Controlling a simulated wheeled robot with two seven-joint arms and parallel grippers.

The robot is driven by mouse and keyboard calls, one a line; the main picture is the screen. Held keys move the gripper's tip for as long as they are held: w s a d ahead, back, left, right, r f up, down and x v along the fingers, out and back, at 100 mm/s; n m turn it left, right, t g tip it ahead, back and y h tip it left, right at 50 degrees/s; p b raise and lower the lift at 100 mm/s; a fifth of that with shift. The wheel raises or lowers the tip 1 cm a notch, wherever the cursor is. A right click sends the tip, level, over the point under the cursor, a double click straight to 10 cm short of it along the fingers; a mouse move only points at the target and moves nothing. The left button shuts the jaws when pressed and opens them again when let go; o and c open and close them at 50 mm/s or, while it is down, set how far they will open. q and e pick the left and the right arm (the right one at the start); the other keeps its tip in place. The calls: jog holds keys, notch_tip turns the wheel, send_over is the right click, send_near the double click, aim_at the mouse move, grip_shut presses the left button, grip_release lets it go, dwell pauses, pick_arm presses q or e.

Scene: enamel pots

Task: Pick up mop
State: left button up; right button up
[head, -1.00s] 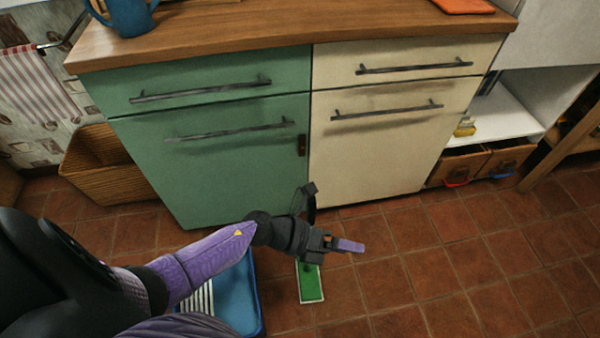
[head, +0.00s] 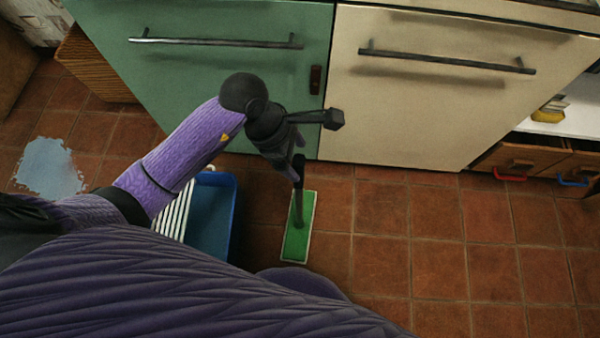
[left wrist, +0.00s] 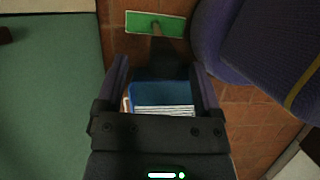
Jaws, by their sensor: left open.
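There my left gripper (left wrist: 162,80) is open, fingers apart. I cannot tell whether the handle is between the fingers. My right gripper is not in view.
A blue tray (head: 231,215) with white slats stands left of the mop. A pale blue puddle (head: 50,168) lies on the floor at left. Green (head: 220,75) and cream (head: 420,100) cabinets stand close behind the gripper. The tile floor at right is clear.

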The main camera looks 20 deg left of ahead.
pick_arm(q)
jog(key=x, duration=0.1)
jog(key=b+x, duration=0.2)
jog(key=x, duration=0.1)
jog(key=shift+s, duration=0.3)
jog(key=shift+f, duration=0.1)
jog(key=shift+w, duration=0.1)
jog(key=c, duration=0.5)
grip_shut()
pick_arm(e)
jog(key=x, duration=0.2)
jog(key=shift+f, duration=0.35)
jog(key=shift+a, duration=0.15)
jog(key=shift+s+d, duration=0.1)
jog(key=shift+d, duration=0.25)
